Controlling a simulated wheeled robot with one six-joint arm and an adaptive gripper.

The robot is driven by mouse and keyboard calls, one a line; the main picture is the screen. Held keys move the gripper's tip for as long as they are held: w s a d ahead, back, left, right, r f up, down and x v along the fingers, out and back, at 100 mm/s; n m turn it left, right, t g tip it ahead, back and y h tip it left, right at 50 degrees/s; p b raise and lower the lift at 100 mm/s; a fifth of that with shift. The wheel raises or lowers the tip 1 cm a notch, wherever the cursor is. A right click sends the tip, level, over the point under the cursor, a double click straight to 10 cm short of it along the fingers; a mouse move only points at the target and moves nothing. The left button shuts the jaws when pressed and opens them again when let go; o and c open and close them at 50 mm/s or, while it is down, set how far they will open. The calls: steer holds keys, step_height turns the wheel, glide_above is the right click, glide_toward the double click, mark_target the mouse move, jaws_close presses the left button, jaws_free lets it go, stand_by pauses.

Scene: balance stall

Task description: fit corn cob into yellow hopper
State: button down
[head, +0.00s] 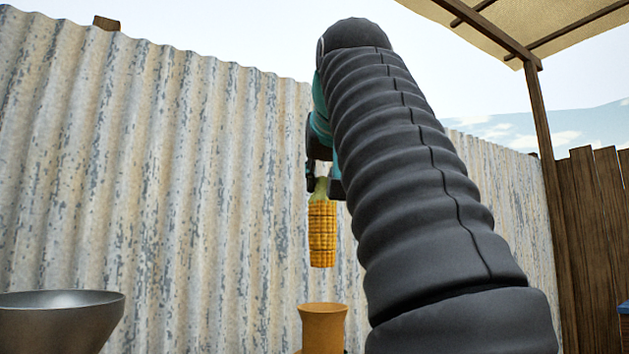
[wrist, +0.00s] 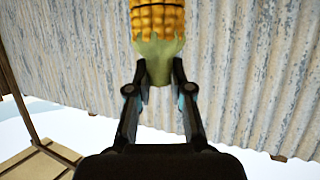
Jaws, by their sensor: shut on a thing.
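The corn cob (head: 322,235) hangs upright below my gripper (head: 324,183), its yellow kernels pointing down. In the wrist view, my gripper (wrist: 160,75) is shut on the pale green stalk end of the corn cob (wrist: 159,20), and the far end is cut off by the frame. The yellow hopper (head: 323,322) looks like an orange-yellow cup with a flared rim. The cob is above the hopper in the head view, with a visible gap between them. The hopper's inside and base are hidden, and it is not in the wrist view.
A grey metal bowl or funnel (head: 60,310) stands at the lower left. A corrugated metal wall (head: 180,180) runs behind. A wooden post (head: 548,170) and fence (head: 598,220) are at the right. My dark arm covers much of the centre right.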

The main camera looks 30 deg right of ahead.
mark_target(324, 202)
steer(key=shift+s+a+f, duration=0.15)
steer(key=shift+f, duration=0.95)
steer(key=shift+f+b, duration=0.4)
steer(key=shift+f, duration=0.7)
